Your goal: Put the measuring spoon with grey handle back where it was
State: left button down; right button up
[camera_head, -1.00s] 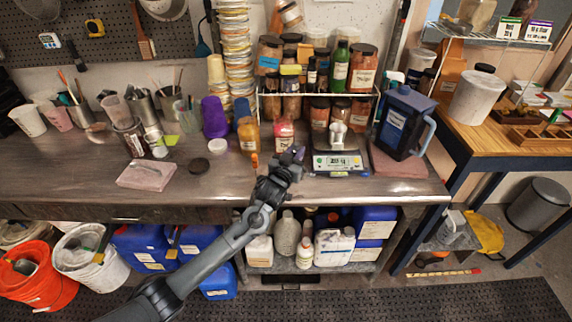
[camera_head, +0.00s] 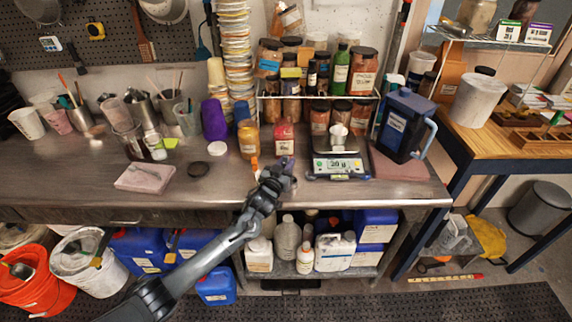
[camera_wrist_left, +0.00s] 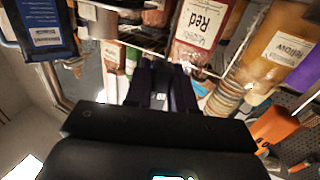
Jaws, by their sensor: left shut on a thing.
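My left gripper (camera_head: 284,172) is over the front of the steel workbench, just in front of the red-labelled jar (camera_head: 284,140). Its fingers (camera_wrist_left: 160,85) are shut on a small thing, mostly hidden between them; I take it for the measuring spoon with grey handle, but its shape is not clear. In the left wrist view the red jar (camera_wrist_left: 202,28) and the yellow-labelled jar (camera_wrist_left: 275,50) lie beyond the fingers. No other measuring spoon is clearly seen. My right gripper is not in view.
A scale (camera_head: 338,167) with a small white cup (camera_head: 338,132) stands right of the gripper. The yellow jar (camera_head: 248,138) stands behind and left. Bench between disc and gripper is mostly clear.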

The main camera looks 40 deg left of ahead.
pick_arm(q)
jog(key=shift+f, duration=0.2)
jog(key=c, duration=1)
grip_release()
jog(key=shift+o, duration=0.2)
jog(key=shift+r, duration=0.15)
